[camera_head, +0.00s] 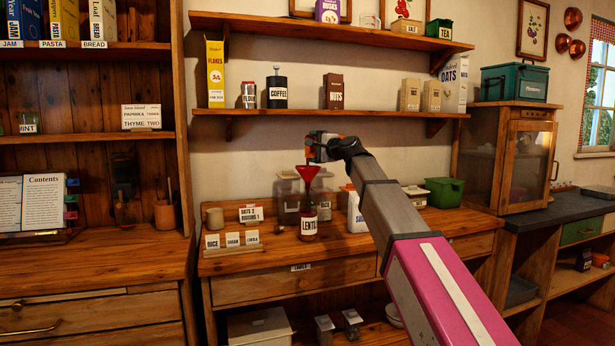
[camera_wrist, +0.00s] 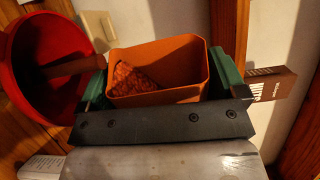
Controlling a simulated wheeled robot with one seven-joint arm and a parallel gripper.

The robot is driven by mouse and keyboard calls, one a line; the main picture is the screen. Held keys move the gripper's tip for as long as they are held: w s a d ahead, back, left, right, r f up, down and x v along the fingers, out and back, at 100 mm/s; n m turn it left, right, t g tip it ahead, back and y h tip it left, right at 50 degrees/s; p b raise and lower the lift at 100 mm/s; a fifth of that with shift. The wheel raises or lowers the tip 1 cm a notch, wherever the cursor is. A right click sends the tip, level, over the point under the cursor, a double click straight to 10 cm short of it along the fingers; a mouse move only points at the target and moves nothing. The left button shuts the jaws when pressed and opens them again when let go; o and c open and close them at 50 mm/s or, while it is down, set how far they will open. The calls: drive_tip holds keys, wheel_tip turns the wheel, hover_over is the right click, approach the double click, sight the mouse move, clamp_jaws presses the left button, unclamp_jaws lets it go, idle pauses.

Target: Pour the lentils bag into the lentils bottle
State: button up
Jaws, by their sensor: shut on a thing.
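The lentils bottle (camera_head: 308,225) stands upright on the wooden counter with a red funnel (camera_head: 307,173) in its mouth. My gripper (camera_head: 314,148) is above the funnel, turned on its side. In the wrist view my gripper (camera_wrist: 160,88) is shut on an orange open-topped bag (camera_wrist: 190,90). Reddish lentils (camera_wrist: 133,76) lie against its left inner wall. The red funnel (camera_wrist: 22,75) is left of the bag there, apart from it. A brownish streak crosses the funnel's mouth beside the bag; it looks like falling lentils, but I cannot be sure. The bottle is hidden in the wrist view.
Small rice, sugar and similar cards (camera_head: 232,241) stand left of the bottle. A shelf above carries a coffee canister (camera_head: 277,92) and a nuts packet (camera_head: 333,92), near my gripper.

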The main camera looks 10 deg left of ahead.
drive_tip(key=shift+s+a+r+n, duration=0.1)
drive_tip(key=shift+n, duration=0.5)
drive_tip(key=shift+w+m, duration=0.2)
drive_tip(key=shift+m, duration=0.8)
drive_tip(key=shift+d, duration=0.2)
drive_tip(key=m, duration=0.1)
drive_tip(key=w+d+f+m, duration=0.1)
drive_tip(key=m, duration=0.1)
drive_tip(key=w+m, duration=0.1)
drive_tip(key=m, duration=0.1)
drive_tip(key=shift+w+d+f, duration=0.15)
drive_tip(key=shift+d, duration=0.1)
